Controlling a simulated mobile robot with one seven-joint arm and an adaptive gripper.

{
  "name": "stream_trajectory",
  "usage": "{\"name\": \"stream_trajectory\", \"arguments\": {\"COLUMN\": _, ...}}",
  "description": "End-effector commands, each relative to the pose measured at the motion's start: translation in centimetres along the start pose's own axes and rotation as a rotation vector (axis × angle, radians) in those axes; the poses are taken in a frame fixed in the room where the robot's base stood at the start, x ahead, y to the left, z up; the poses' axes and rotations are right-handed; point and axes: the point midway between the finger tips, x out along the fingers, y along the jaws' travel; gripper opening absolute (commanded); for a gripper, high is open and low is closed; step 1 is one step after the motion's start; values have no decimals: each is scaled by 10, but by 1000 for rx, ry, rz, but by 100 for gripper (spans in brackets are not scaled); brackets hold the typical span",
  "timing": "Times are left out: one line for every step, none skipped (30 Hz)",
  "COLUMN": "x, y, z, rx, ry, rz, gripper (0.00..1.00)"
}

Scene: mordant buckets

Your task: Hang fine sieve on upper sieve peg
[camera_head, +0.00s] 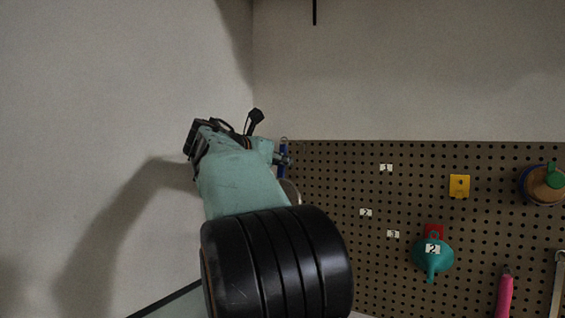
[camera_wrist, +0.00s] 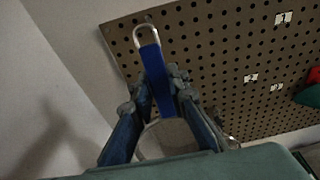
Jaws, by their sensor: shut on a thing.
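The fine sieve has a blue handle (camera_wrist: 157,78) with a metal hanging loop (camera_wrist: 146,35) at its end, pointing up in the wrist view. My gripper (camera_wrist: 158,100) is shut on this blue handle, one finger on each side. The pale round mesh (camera_wrist: 168,138) shows below, partly hidden by the fingers. In the head view the blue handle (camera_head: 283,147) stands upright at the pegboard's left edge, with a bit of mesh (camera_head: 290,191) behind my arm. The loop appears in front of the board near its edge. I cannot make out the upper sieve peg.
The brown pegboard (camera_head: 330,270) carries small number labels (camera_head: 386,168), a yellow holder (camera_head: 459,186), a teal funnel (camera_head: 433,256) at a red holder, a round item (camera_head: 545,184) and a pink-handled tool (camera_head: 505,296). A bare wall (camera_head: 120,80) is on the left.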

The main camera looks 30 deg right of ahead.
Motion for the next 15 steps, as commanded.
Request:
{"name": "stream_trajectory", "arguments": {"x": 2, "y": 0, "z": 1, "rx": 0, "ry": 0, "rz": -1, "gripper": 0}}
{"name": "stream_trajectory", "arguments": {"x": 3, "y": 0, "z": 1, "rx": 0, "ry": 0, "rz": -2, "gripper": 0}}
{"name": "stream_trajectory", "arguments": {"x": 5, "y": 0, "z": 1, "rx": -1, "ry": 0, "rz": -2, "gripper": 0}}
{"name": "stream_trajectory", "arguments": {"x": 7, "y": 0, "z": 1, "rx": -1, "ry": 0, "rz": -2, "gripper": 0}}
{"name": "stream_trajectory", "arguments": {"x": 8, "y": 0, "z": 1, "rx": -1, "ry": 1, "rz": -1, "gripper": 0}}
{"name": "stream_trajectory", "arguments": {"x": 11, "y": 0, "z": 2, "rx": 0, "ry": 1, "rz": -1, "gripper": 0}}
{"name": "stream_trajectory", "arguments": {"x": 12, "y": 0, "z": 2, "rx": 0, "ry": 1, "rz": -1, "gripper": 0}}
{"name": "stream_trajectory", "arguments": {"x": 14, "y": 0, "z": 2, "rx": 0, "ry": 1, "rz": -1, "gripper": 0}}
{"name": "stream_trajectory", "arguments": {"x": 17, "y": 0, "z": 2, "rx": 0, "ry": 2, "rz": -2, "gripper": 0}}
{"name": "stream_trajectory", "arguments": {"x": 18, "y": 0, "z": 2, "rx": 0, "ry": 2, "rz": -2, "gripper": 0}}
{"name": "stream_trajectory", "arguments": {"x": 20, "y": 0, "z": 3, "rx": 0, "ry": 2, "rz": -2, "gripper": 0}}
{"name": "stream_trajectory", "arguments": {"x": 23, "y": 0, "z": 3, "rx": 0, "ry": 1, "rz": -2, "gripper": 0}}
{"name": "stream_trajectory", "arguments": {"x": 24, "y": 0, "z": 3, "rx": 0, "ry": 1, "rz": -2, "gripper": 0}}
{"name": "stream_trajectory", "arguments": {"x": 26, "y": 0, "z": 3, "rx": 0, "ry": 1, "rz": -1, "gripper": 0}}
{"name": "stream_trajectory", "arguments": {"x": 29, "y": 0, "z": 4, "rx": 0, "ry": 1, "rz": -1, "gripper": 0}}
